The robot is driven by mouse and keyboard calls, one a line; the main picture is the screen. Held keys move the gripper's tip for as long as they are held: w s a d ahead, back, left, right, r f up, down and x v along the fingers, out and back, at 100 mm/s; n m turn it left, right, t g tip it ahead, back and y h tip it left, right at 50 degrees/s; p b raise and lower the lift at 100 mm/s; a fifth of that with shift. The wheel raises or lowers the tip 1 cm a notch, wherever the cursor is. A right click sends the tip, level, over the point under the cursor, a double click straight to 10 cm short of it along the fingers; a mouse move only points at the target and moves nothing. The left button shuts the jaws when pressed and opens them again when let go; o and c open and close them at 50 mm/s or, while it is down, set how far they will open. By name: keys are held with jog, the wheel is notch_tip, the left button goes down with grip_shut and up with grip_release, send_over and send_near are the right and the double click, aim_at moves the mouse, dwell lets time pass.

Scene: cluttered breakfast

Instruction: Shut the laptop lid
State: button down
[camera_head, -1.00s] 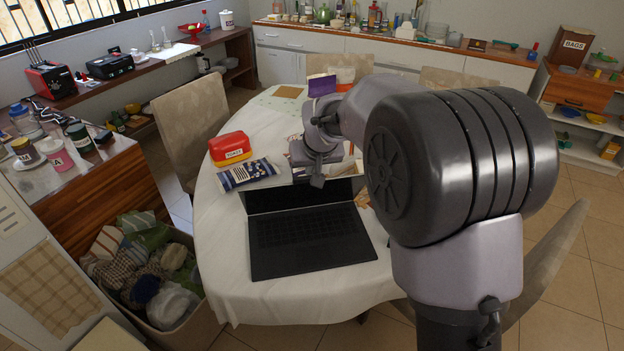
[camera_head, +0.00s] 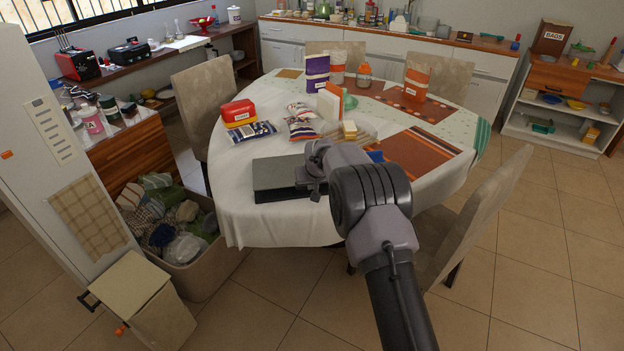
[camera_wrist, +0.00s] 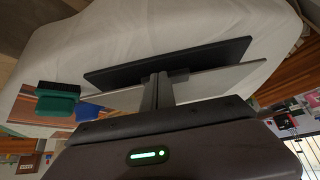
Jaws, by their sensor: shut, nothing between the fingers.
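The laptop (camera_head: 277,196) lies near the front edge of the round table. Its grey lid (camera_head: 277,172) is folded down over the keyboard, which is hidden. A dark edge of the base shows below the lid's front. I cannot tell whether the lid lies fully flat. In the wrist view the light grey lid (camera_wrist: 222,82) and the dark base (camera_wrist: 170,62) show as two slabs with a narrow gap. My gripper (camera_head: 314,190) is shut and empty at the laptop's right side; its fingers (camera_wrist: 158,78) overlap the lid in the wrist view. Contact is unclear.
A red box (camera_head: 237,113) and a blue-striped packet (camera_head: 251,132) lie behind the laptop. An orange placemat (camera_head: 422,154) and several packages stand farther right and back. A chair (camera_head: 482,215) stands at the front right. White tablecloth (camera_head: 230,170) is clear at left.

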jog(key=shift+s+f+b, duration=0.15)
jog(key=shift+f+b, duration=0.2)
jog(key=shift+f, duration=0.55)
jog(key=shift+s+f+b, duration=0.15)
jog(key=shift+f+b, duration=0.15)
jog(key=shift+f, duration=0.55)
